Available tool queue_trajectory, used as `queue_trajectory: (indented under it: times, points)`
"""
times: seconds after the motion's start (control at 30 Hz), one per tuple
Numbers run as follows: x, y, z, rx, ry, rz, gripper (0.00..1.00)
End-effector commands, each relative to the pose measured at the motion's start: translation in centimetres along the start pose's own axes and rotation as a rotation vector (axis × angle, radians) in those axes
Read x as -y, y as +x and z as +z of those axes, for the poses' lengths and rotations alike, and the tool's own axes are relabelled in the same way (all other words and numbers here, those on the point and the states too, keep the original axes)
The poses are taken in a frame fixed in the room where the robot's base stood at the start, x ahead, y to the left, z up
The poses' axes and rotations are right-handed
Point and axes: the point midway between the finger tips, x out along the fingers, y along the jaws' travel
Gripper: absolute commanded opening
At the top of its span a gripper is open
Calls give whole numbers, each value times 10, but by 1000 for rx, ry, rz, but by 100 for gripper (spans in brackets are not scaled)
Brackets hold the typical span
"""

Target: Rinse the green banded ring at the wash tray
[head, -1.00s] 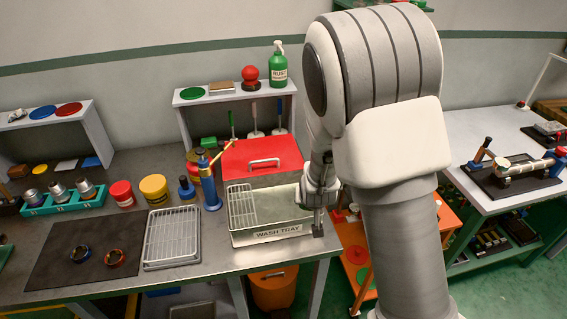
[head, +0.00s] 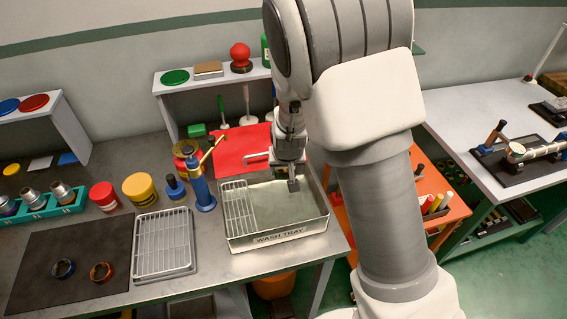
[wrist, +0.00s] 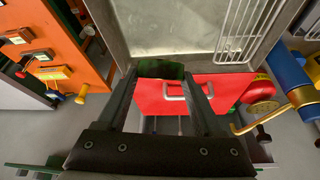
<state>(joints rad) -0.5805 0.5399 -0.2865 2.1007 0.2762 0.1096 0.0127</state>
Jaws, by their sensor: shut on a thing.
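The wash tray (head: 280,237) is a shallow metal basin with a drain rack (head: 238,207) at its left side and a label on its front wall. My gripper (head: 293,184) hangs over the back part of the tray. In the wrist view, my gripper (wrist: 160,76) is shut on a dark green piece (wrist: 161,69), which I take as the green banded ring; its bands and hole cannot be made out. The head view does not show the ring clearly. The tray floor (wrist: 165,30) lies past the fingertips in the wrist view.
A red box (head: 232,150) with a handle stands behind the tray. A blue pump bottle (head: 201,185) with a brass spout is at its left. A wire rack (head: 165,243) and a dark mat (head: 45,250) with a blue and an orange ring lie further left.

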Motion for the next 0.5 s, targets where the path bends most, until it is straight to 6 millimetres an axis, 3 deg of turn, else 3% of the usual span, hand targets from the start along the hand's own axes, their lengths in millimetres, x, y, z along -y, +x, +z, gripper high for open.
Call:
queue_trajectory:
  times: [0.5]
  points:
    - [-1,35,15,-1,1,1,6]
